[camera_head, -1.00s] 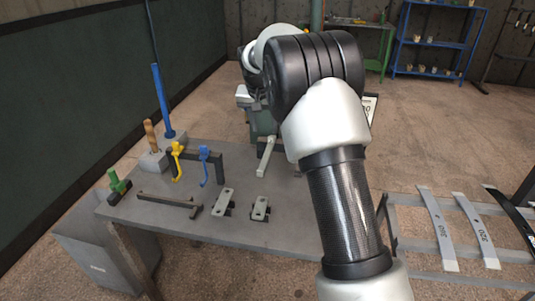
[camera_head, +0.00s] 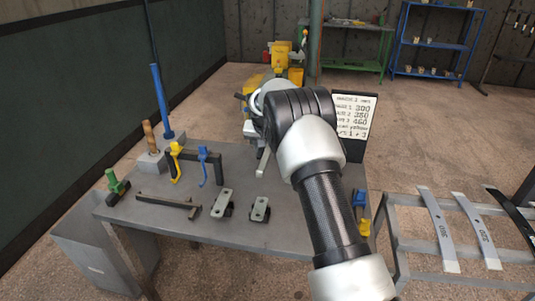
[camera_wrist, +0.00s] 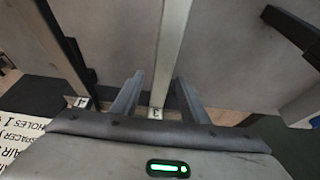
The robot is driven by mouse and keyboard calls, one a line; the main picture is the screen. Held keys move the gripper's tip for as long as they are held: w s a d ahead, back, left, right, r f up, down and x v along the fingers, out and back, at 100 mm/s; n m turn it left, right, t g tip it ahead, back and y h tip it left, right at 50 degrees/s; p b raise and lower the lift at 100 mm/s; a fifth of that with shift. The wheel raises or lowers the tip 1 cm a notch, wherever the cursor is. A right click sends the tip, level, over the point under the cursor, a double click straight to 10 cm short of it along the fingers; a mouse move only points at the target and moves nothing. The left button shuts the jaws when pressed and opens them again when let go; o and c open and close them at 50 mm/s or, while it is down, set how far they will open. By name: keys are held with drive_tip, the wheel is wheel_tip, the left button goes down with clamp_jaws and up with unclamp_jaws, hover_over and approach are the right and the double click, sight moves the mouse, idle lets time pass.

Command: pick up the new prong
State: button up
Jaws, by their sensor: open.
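My gripper (camera_wrist: 158,92) is open in the wrist view, its two fingers apart. A long pale bar (camera_wrist: 172,45) runs down the picture between the fingers, ending near a small tag marked 3 (camera_wrist: 155,113). I cannot tell whether the fingers touch the bar, or whether it is the new prong. Two curved grey strips, marked 360 (camera_head: 436,229) and 320 (camera_head: 478,230), lie on the rack at the right, beside a black strip (camera_head: 510,216).
A grey workbench (camera_head: 170,228) holds a blue-handled tool (camera_head: 160,100), a yellow hook (camera_head: 176,165), a blue hook (camera_head: 207,166) and small clamps. A lettered board (camera_head: 355,117) stands behind my arm. A blue shelf (camera_head: 432,40) stands far back; open floor lies between.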

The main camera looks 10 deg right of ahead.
sight(267, 150)
drive_tip(key=shift+w+f, duration=0.15)
drive_tip(key=shift+f, duration=0.15)
clamp_jaws()
drive_tip(key=shift+w+r, duration=0.1)
drive_tip(key=shift+r, duration=0.5)
wheel_tip(267, 150, up, 9)
drive_tip(key=shift+r+p, duration=0.1)
drive_tip(key=shift+p, duration=0.35)
